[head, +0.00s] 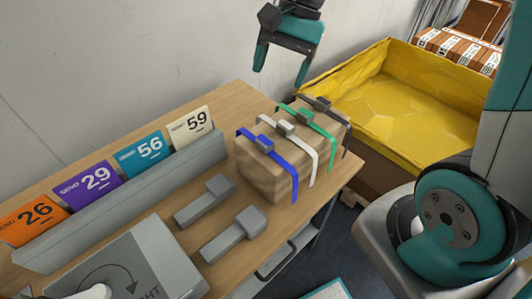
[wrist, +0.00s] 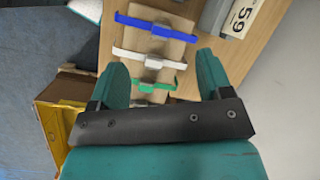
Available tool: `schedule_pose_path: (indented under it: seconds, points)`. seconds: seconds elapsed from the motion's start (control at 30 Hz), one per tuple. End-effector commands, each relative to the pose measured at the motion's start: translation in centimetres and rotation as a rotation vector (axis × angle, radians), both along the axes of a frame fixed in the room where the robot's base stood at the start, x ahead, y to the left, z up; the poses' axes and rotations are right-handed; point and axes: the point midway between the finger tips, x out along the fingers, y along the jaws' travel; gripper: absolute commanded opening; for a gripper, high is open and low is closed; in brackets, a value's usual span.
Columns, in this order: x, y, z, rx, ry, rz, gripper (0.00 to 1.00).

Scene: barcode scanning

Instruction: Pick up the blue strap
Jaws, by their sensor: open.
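The blue strap (head: 271,163) lies over the near left end of a wooden block (head: 259,176) on the table, with a grey buckle on top. In the wrist view the blue strap (wrist: 182,33) crosses the block near the top of the picture, beyond the fingertips. White, green and black straps lie beside it on the same block. My gripper (head: 281,73) is open and empty, above and behind the block, apart from it. In the wrist view my gripper's fingers (wrist: 162,72) point toward the block, with the green and white straps showing between them.
A card rack (head: 130,205) with numbered cards stands along the wall side of the table (head: 235,105). Two grey blocks (head: 233,234) and a grey device (head: 135,265) lie left of the straps. A yellow-lined bin (head: 400,120) stands behind the table to the right.

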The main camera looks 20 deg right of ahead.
Motion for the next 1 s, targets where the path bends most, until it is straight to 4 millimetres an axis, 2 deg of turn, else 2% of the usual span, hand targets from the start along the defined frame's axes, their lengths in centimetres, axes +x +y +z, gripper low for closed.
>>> schedule_pose_path:
  seconds: [0.03, 0.1, 0.27, 0.37, 0.7, 0.83, 1.0]
  points:
    - [1.6, -1.4, -1.2, -0.008, 0.059, -0.127, 0.72]
    - [3.0, -2.8, -2.2, -0.019, 0.123, -0.271, 0.72]
    - [4.5, -4.2, -3.8, -0.032, 0.202, -0.437, 0.72]
    - [4.4, -3.8, -5.2, -0.035, 0.215, -0.458, 0.72]
    - [3.3, -1.0, -12.0, -0.035, 0.213, -0.452, 0.72]
    - [3.2, -0.3, -13.8, -0.035, 0.210, -0.453, 0.72]
    - [3.0, 0.1, -14.8, -0.035, 0.209, -0.453, 0.72]
